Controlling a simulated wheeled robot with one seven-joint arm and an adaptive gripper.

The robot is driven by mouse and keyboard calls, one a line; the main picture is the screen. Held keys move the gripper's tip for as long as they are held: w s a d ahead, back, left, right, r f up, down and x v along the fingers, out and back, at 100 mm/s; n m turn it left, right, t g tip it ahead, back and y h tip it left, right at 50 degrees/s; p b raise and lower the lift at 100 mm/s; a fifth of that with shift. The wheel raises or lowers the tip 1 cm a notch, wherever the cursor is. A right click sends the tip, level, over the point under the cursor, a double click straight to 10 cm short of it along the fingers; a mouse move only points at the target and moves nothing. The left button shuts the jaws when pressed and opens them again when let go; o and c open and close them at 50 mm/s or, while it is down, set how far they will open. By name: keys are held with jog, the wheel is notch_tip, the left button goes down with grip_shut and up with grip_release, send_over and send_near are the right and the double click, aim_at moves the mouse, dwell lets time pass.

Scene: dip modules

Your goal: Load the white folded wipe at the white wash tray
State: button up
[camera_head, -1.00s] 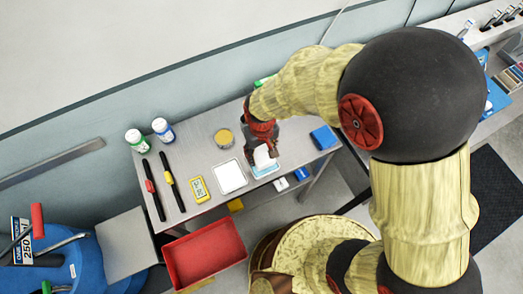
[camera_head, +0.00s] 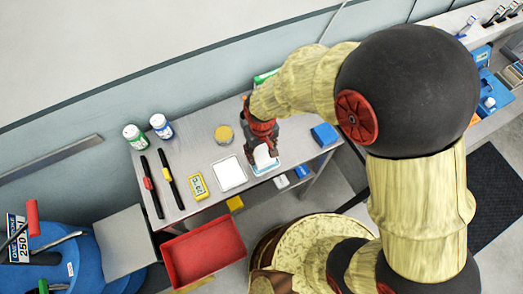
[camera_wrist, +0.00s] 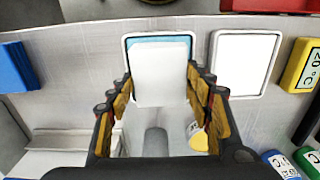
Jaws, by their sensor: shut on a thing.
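The white folded wipe (camera_wrist: 161,75) is held upright between the fingers of my gripper (camera_wrist: 160,88) in the wrist view. It also shows below my gripper in the head view (camera_head: 263,157). It is over a white-rimmed tray with a light blue inside (camera_wrist: 128,44), and hides most of that inside. I cannot tell whether the wipe touches the tray's bottom. A second white-rimmed tray with a plain white inside (camera_wrist: 244,62) stands beside it, and shows to the left in the head view (camera_head: 229,173).
A blue box (camera_head: 324,135) stands right of the trays. A yellow timer-like block (camera_head: 198,186), a yellow-topped tin (camera_head: 224,134) and two bottles (camera_head: 161,126) are to the left. A red bin (camera_head: 203,250) sits below the bench front. Bare bench lies between these things.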

aim_at(261, 154)
jog(key=shift+f+b, duration=0.3)
jog(key=shift+f, duration=0.25)
dwell(1.4)
jog(key=shift+r+p, duration=2.6)
jog(key=shift+r, duration=1)
jog(key=shift+s+f, duration=0.1)
